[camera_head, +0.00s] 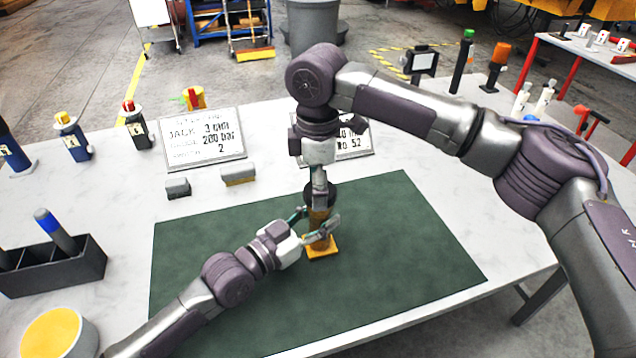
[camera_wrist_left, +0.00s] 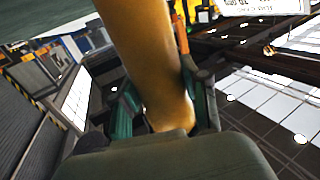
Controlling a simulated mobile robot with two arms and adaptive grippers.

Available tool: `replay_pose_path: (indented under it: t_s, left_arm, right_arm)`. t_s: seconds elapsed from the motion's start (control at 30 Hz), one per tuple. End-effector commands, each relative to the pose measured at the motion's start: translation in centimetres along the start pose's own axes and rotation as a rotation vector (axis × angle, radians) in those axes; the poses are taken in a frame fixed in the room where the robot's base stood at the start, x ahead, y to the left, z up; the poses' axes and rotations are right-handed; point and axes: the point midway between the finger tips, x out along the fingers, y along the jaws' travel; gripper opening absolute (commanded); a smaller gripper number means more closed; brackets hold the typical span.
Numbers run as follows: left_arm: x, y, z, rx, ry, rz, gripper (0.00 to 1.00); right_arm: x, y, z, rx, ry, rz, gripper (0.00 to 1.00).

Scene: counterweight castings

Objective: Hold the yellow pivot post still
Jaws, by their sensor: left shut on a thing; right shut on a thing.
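The yellow pivot post (camera_head: 322,249) stands upright on the green mat (camera_head: 410,235), its square base flat on it. My left gripper (camera_head: 318,229) reaches in from the left and is shut around the post, low above the base. In the left wrist view the yellow post (camera_wrist_left: 146,50) passes between the left gripper's fingers (camera_wrist_left: 165,112). My right gripper (camera_head: 319,181) points straight down above the post. It is shut on a dark round piece (camera_head: 312,196) at the post's top. Whether that piece touches the post is hard to tell.
A black rack (camera_head: 55,272) and a yellow-topped round container (camera_head: 58,335) are at the left. Several bottle-like jacks stand along the far left. The mat's right side is clear.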

Motion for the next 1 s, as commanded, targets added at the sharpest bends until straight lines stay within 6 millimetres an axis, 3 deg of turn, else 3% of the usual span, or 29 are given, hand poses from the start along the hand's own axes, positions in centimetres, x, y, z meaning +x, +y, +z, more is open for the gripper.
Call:
replay_pose_path:
  t_s: [0.87,1.0]
  left_arm:
    - [0.0,-0.1,0.0,0.001,-0.001,-0.001,0.00]
    - [0.0,-0.1,0.0,0.001,-0.001,-0.001,0.00]
  right_arm:
    - [1.1,0.0,0.0,0.002,0.000,0.001,0.48]
    - [1.2,0.0,0.0,0.092,0.002,0.000,0.48]
